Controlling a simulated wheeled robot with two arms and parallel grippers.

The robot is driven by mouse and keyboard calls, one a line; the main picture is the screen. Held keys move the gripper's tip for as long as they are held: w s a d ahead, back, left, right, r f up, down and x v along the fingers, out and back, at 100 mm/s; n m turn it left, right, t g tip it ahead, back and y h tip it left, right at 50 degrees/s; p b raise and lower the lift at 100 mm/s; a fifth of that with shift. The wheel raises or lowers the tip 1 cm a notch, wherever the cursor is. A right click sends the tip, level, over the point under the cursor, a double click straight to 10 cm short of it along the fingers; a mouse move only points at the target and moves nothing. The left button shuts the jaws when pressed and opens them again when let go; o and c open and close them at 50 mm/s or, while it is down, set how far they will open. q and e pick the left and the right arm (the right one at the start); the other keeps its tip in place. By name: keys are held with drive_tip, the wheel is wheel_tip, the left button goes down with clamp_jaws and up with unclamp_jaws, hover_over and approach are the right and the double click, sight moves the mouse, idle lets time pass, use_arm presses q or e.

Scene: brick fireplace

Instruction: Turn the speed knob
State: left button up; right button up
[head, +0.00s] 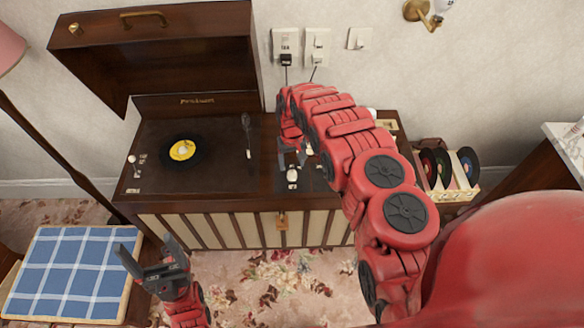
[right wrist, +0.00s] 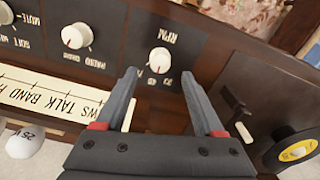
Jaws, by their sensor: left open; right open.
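The white speed knob, marked RPM, shows in the right wrist view (right wrist: 160,60) on the dark wooden panel of the record player cabinet. A white knob just in front of my right fingertips in the head view (head: 292,175) appears to be the same one. My right gripper (head: 291,156) is open over the panel. In the right wrist view its two fingers (right wrist: 163,78) point toward the knob, which lies between and just beyond the tips; I cannot tell whether they touch it. My left gripper (head: 146,246) is open and empty, low in front of the cabinet.
The turntable (head: 182,150) with a yellow-labelled record and the tone arm (head: 247,135) are left of my right gripper. Other white knobs (right wrist: 76,36) and a tuning scale (right wrist: 50,100) are close by. The raised lid (head: 160,50) stands behind. A checked stool (head: 70,270) is front left.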

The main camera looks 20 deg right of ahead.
wheel_tip(320, 180, up, 7)
drive_tip(key=b, duration=0.2)
wheel_tip(320, 180, up, 6)
drive_tip(key=p, duration=0.5)
hover_over(292, 172)
drive_tip(key=shift+s, duration=0.15)
drive_tip(key=shift+f, duration=0.1)
